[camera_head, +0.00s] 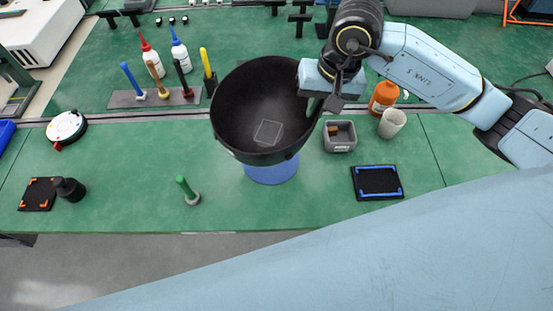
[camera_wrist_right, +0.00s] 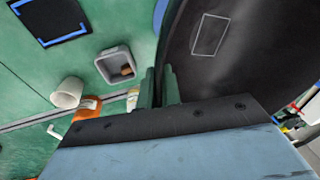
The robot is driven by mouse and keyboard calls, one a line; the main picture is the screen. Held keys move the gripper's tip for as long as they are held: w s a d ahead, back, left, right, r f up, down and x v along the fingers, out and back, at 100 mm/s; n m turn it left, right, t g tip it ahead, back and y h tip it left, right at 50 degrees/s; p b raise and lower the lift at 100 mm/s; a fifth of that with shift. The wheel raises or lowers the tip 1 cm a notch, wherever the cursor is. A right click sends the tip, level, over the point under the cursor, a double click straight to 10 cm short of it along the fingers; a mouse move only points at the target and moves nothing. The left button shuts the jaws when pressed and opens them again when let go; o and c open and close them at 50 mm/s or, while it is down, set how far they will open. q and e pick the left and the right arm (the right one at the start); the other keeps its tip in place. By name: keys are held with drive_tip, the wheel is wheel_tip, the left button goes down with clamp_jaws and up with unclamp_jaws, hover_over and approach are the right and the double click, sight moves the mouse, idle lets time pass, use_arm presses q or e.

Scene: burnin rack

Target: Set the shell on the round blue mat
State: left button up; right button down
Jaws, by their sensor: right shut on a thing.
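The shell (camera_head: 240,110) is a large black bowl with its open side tilted up toward the head camera and a pale rectangle outlined inside. My right gripper (camera_head: 322,97) is shut on its right rim. The right wrist view shows the fingers (camera_wrist_right: 159,85) at the wall of the shell (camera_wrist_right: 235,60). The round blue mat (camera_head: 271,175) shows below the shell, which hides its far part. I cannot tell whether the shell touches the mat. My left gripper is not in view.
A grey bin (camera_head: 340,148), a white cup (camera_head: 392,124) and an orange bottle (camera_head: 384,96) stand right of the shell. A blue-cornered black pad (camera_head: 377,182) lies nearer. A tool rack (camera_head: 150,99) is behind left.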

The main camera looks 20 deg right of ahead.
wheel_tip(320, 180, down, 10)
drive_tip(key=shift+s+d+f, duration=0.1)
drive_tip(key=shift+s+f, duration=0.05)
drive_tip(key=shift+f, duration=0.05)
idle(0.3)
drive_tip(key=shift+f, duration=0.3)
drive_tip(key=c, duration=1.6)
unclamp_jaws()
drive_tip(key=shift+r, duration=0.15)
